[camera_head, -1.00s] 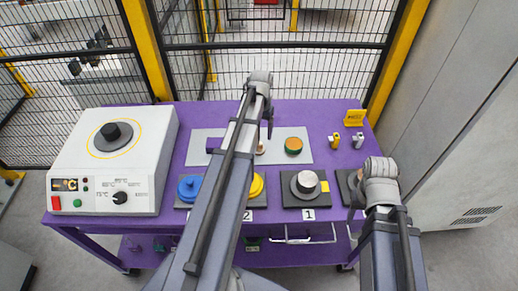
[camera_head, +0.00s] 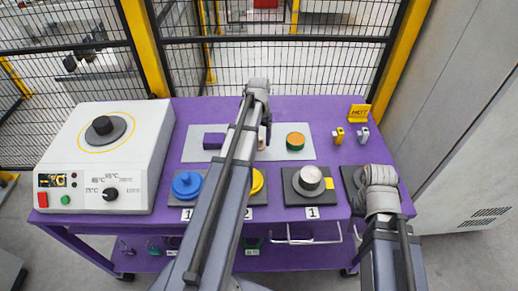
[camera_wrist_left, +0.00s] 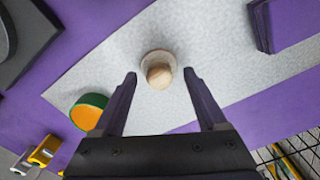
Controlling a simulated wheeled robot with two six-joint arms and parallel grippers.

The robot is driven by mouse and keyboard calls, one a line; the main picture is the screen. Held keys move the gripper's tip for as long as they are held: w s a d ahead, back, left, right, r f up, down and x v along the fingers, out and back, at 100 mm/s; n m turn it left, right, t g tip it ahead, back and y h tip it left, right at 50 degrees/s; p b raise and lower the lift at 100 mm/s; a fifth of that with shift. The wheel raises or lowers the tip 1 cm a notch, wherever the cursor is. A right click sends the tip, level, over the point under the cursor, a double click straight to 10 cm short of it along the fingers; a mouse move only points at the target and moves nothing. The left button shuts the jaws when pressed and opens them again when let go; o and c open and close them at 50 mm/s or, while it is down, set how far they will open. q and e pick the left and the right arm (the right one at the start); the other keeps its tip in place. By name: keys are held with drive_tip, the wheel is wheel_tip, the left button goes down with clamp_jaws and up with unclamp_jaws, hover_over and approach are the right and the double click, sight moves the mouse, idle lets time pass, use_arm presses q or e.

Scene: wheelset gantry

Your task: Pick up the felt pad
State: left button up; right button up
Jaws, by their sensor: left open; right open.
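A small round pale pad with a wooden knob, which looks like the felt pad (camera_wrist_left: 158,66), sits on the light grey mat (camera_wrist_left: 100,70). In the head view the pad (camera_head: 261,143) is partly hidden by my left arm and gripper. My left gripper (camera_wrist_left: 160,76) is open and empty above the mat, with the knob between its fingertips in the left wrist view. I cannot tell how far above the pad the fingertips are. My right gripper (camera_head: 357,203) is mostly hidden behind its own wrist at the table's right side.
A green-and-orange round piece (camera_head: 295,141) and a purple block (camera_head: 214,141) flank the pad on the mat. Dark plates with blue, yellow and silver pieces line the front. A white heater box (camera_head: 105,155) stands left.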

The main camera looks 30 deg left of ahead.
use_arm(q)
drive_tip(key=shift+f, duration=0.5)
drive_tip(key=shift+r, duration=0.1)
clamp_jaws()
